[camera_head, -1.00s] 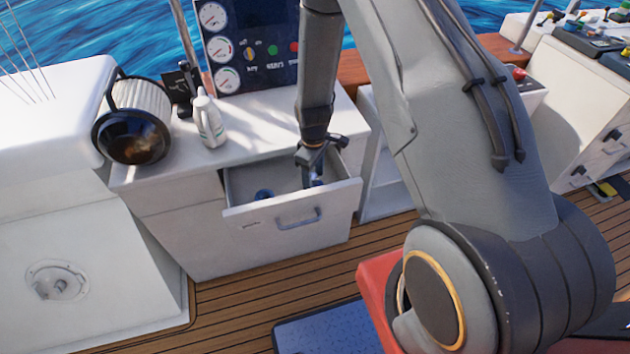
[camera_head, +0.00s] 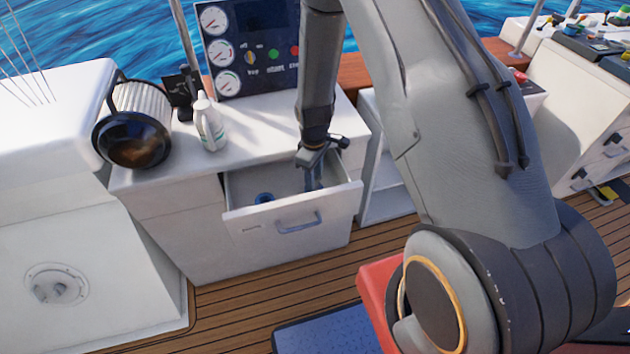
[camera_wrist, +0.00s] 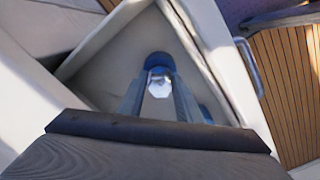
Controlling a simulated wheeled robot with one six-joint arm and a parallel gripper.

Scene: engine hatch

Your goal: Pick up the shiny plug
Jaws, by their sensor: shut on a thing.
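The shiny plug (camera_wrist: 158,88) shows in the wrist view as a bright silvery face between my two fingers. A blue round part (camera_wrist: 160,61) sits just beyond it; I cannot tell whether it belongs to the plug. My gripper (camera_wrist: 160,104) is shut on the plug, inside the open drawer. In the head view my gripper (camera_head: 314,186) points down into the right part of the drawer (camera_head: 292,217), and the plug cannot be made out there.
Another blue piece (camera_head: 264,197) lies left of my gripper in the drawer. The drawer's front wall and handle (camera_head: 298,223) stand close in front. A white bottle (camera_head: 209,122) and a filter (camera_head: 136,124) stand on the counter, with a gauge panel (camera_head: 250,50) behind.

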